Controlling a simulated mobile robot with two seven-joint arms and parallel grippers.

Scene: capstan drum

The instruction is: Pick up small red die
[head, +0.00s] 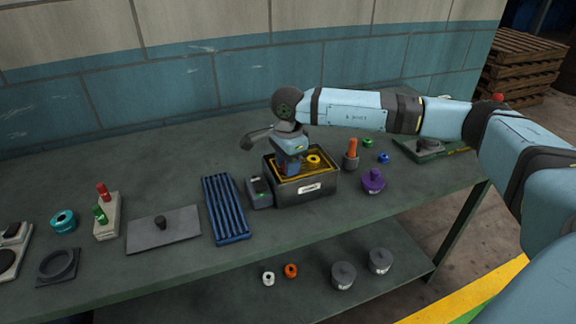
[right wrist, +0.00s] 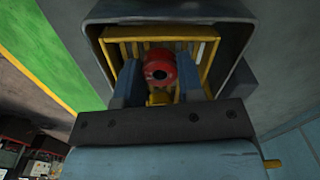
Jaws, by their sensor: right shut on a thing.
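The small red die (right wrist: 159,68) is a round red ring with a dark centre hole. In the right wrist view it sits between the two blue fingers of my right gripper (right wrist: 160,78), which is shut on it. In the head view my right gripper (head: 290,167) points down into the left part of a dark grey bin (head: 308,189) with a yellow inside. I cannot make out the red die there, as the gripper covers that spot. My left gripper is not in view.
A yellow ring (head: 313,160) lies in the bin, right of the gripper. A small grey device (head: 259,191) stands close at the bin's left, beside a blue ribbed tray (head: 225,209). A purple knobbed piece (head: 373,181) and an orange-topped peg (head: 352,149) stand to the right.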

